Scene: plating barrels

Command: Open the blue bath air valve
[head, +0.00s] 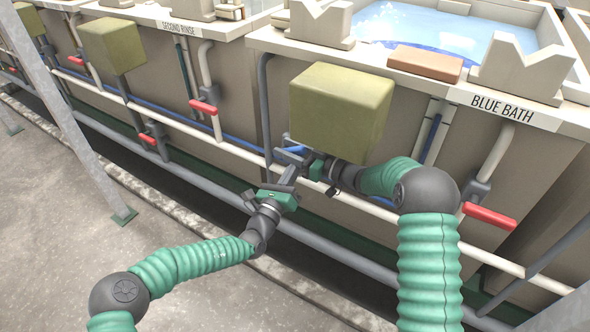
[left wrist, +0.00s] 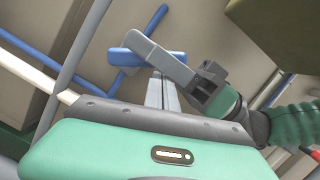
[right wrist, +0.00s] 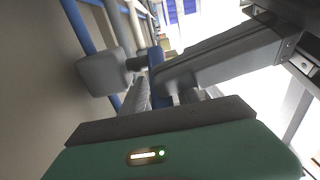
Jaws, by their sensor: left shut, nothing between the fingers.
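The blue valve handle (head: 294,150) is low on the tank front, left of the blue bath label, partly covered by my grippers. It also shows in the left wrist view (left wrist: 128,62) and right wrist view (right wrist: 155,60). My left gripper (head: 290,172) is shut and empty, its fingertips (left wrist: 163,88) close below the handle. My right gripper (head: 290,156) comes from the right, and one finger overlaps the handle in the left wrist view. Its other finger is not clear, so I cannot tell whether it grips the handle. Contact is unclear too.
The blue bath tank (head: 545,122) carries a red-handled valve (head: 489,216) at the right. An olive box (head: 341,108) overhangs my right gripper. A white pipe (head: 400,213) and a grey pipe (head: 330,251) run along the front. A slanted grey post (head: 65,100) stands at left.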

